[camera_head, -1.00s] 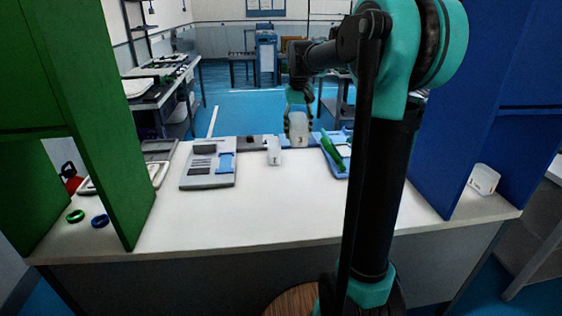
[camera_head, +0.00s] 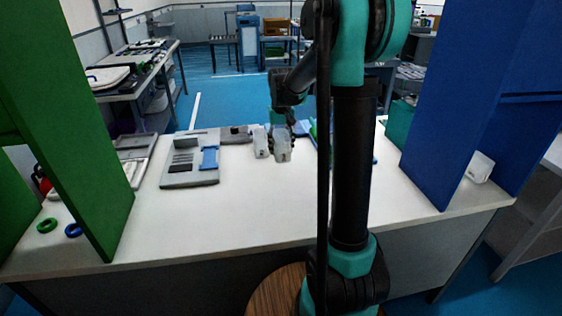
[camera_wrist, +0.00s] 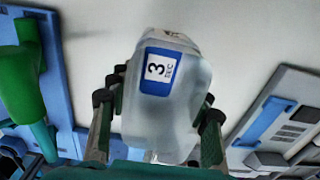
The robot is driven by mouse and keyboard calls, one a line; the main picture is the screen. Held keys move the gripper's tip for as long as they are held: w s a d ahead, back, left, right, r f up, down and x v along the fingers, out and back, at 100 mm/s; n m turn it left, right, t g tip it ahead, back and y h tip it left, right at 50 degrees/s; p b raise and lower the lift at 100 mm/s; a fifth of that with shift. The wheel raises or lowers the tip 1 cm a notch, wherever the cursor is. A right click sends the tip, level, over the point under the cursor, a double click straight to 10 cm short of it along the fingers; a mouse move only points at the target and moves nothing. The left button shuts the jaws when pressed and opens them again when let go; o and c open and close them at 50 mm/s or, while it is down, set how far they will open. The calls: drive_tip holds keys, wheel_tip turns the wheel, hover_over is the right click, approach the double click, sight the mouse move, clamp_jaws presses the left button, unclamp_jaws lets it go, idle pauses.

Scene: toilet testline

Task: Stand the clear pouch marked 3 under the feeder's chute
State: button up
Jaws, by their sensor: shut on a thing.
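The clear pouch marked 3 (camera_head: 283,152) is in my gripper (camera_head: 283,132), low over the back middle of the white table. I cannot tell whether its base touches the table. In the wrist view, my gripper's fingers (camera_wrist: 158,115) are shut on either side of the pouch (camera_wrist: 185,105), whose blue-edged label shows the 3. A second pale pouch (camera_head: 261,143) stands just left of it in the head view. A green part on a blue base (camera_wrist: 20,85), possibly the feeder's chute, is at the wrist view's left. My arm largely hides it in the head view.
A grey board with a blue piece (camera_head: 190,160) lies left of the pouches. Green (camera_head: 75,130) and blue (camera_head: 470,110) panels flank the table. A white container (camera_head: 480,167) sits by the blue panel. The table's front middle (camera_head: 220,220) is clear.

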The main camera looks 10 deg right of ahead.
drive_tip(key=shift+f, duration=3.25)
drive_tip(key=shift+f, duration=0.1)
drive_tip(key=o, duration=1)
